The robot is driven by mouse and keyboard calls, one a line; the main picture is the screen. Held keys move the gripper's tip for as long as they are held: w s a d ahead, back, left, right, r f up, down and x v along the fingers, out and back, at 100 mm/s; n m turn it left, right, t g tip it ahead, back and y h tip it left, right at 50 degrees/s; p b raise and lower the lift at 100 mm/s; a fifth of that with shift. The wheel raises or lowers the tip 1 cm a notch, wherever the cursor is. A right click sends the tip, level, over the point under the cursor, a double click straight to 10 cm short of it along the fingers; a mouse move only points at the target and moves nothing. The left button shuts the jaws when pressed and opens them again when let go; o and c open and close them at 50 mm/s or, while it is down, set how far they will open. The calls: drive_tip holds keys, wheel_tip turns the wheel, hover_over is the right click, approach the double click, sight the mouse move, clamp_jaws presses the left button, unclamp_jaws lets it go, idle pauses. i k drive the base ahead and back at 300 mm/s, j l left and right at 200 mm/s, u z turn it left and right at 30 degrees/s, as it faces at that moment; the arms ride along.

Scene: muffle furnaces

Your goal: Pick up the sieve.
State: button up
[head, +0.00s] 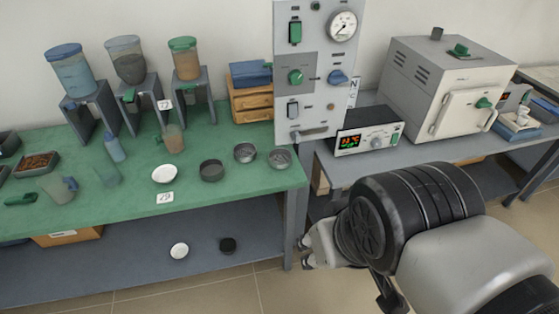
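Several round, low vessels stand on the green bench top (135,190). My gripper (306,251) is in front of the bench's right end, below the top and apart from these vessels. Its fingers are small and partly hidden by my arm, so its opening is unclear.
A white bowl (164,174) and a green-handled jug (60,188) stand on the bench. Hoppers (128,62) line the back. A grey control panel (316,75) rises at the bench's right end. A furnace (450,85) and controller (367,139) stand on the right table.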

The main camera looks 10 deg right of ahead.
sight(278, 158)
drive_tip(key=z, duration=0.25)
drive_tip(key=i+j+z, duration=0.2)
drive_tip(key=j+z, duration=0.2)
drive_tip(key=i+j+z, duration=0.15)
drive_tip(key=j+z, duration=0.2)
drive_tip(key=j, duration=0.15)
drive_tip(key=i+j+z, duration=0.1)
drive_tip(key=j+z, duration=0.7)
drive_tip(key=j, duration=0.95)
